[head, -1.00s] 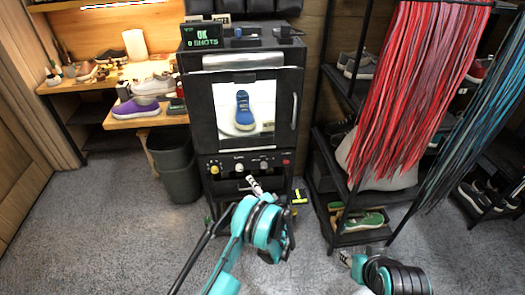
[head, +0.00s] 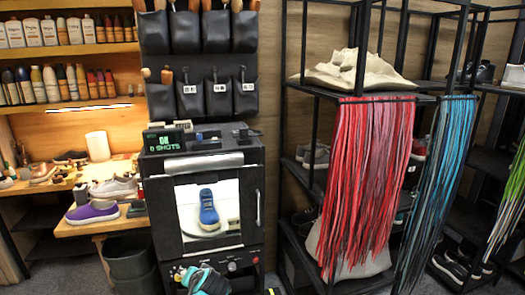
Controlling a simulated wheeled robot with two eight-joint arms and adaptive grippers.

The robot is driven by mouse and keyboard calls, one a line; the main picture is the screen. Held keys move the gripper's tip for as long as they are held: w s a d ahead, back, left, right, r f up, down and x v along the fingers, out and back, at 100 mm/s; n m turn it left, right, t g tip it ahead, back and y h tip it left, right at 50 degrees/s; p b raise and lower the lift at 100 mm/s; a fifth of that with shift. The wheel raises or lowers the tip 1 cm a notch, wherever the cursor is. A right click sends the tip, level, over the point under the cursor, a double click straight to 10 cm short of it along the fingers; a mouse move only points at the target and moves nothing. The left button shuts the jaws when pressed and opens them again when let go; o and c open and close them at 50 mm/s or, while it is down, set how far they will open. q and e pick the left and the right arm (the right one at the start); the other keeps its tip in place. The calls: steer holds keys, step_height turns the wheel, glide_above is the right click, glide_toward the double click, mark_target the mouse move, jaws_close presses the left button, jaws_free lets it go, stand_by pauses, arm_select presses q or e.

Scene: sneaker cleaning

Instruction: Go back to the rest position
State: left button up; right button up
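A blue sneaker (head: 208,210) stands on a white round support inside the lit black cabinet (head: 252,190). It shows behind the cabinet's front window, and the door looks shut. The green display (head: 165,141) on top reads "OK" and "0 SHOTS". A teal and dark end part of my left arm (head: 205,280) shows at the bottom edge, in front of the cabinet's knob panel. Its fingers cannot be made out, and I see nothing held there. My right gripper is out of view.
A wooden bench (head: 88,229) at left holds a purple shoe (head: 93,212) and other shoes, with a dark bin (head: 130,258) beside it. Bottles line shelves above. At right, a black rack (head: 301,200) carries hanging red laces (head: 368,180) and blue laces (head: 440,165).

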arm_select(q)
steer(key=s+d+n+h, duration=0.1)
steer(key=s+d+h, duration=0.1)
steer(key=s, duration=1.1)
steer(key=s+d+r+n+g+h, duration=0.1)
steer(key=s+d+n+h, duration=0.1)
steer(key=s, duration=1.1)
steer(key=shift+h, duration=0.9)
steer(key=shift+d, duration=0.1)
